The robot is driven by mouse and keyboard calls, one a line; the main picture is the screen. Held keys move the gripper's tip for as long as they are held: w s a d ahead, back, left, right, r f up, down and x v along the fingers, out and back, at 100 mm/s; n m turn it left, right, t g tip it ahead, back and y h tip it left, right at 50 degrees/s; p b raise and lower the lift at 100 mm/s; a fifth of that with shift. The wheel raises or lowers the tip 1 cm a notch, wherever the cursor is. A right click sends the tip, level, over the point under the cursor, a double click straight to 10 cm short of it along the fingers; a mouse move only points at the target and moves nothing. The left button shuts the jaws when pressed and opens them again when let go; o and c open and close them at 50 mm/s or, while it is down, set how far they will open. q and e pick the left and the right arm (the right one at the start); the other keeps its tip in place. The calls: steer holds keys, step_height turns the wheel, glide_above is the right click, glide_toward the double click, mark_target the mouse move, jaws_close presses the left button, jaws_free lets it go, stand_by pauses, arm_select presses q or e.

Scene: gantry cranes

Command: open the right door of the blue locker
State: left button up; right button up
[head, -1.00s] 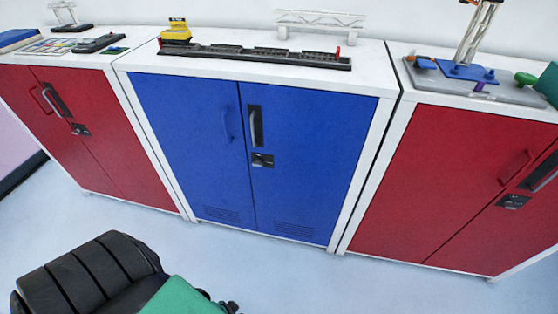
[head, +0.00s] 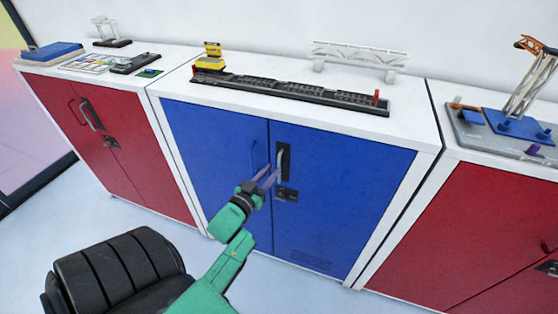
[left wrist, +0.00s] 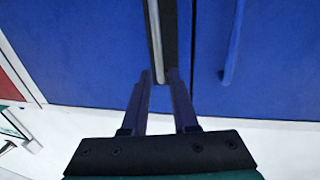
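The blue locker (head: 343,194) stands in the middle of the head view, both doors shut. Its right door (head: 340,150) has a silver handle (head: 281,162) on a black plate, with a dark lock (head: 286,195) below. The left door (head: 215,150) has a blue handle. My left gripper (head: 272,176) reaches up in front of the doors beside the silver handle. In the left wrist view its fingers (left wrist: 159,80) are apart, with the end of the silver handle (left wrist: 155,35) between the fingertips. I cannot tell whether they touch it. My right gripper is out of view.
Red lockers stand close on the left (head: 100,140) and right (head: 460,220). A model track with a yellow block (head: 208,62) and a white truss bridge (head: 360,60) stand on the blue locker's top. The floor (head: 300,285) in front is clear.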

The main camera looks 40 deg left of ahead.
arm_select(q)
steer(key=w, duration=0.5)
steer(key=shift+w+a, duration=0.15)
steer(key=shift+a, duration=0.15)
jaws_close()
stand_by(1.0)
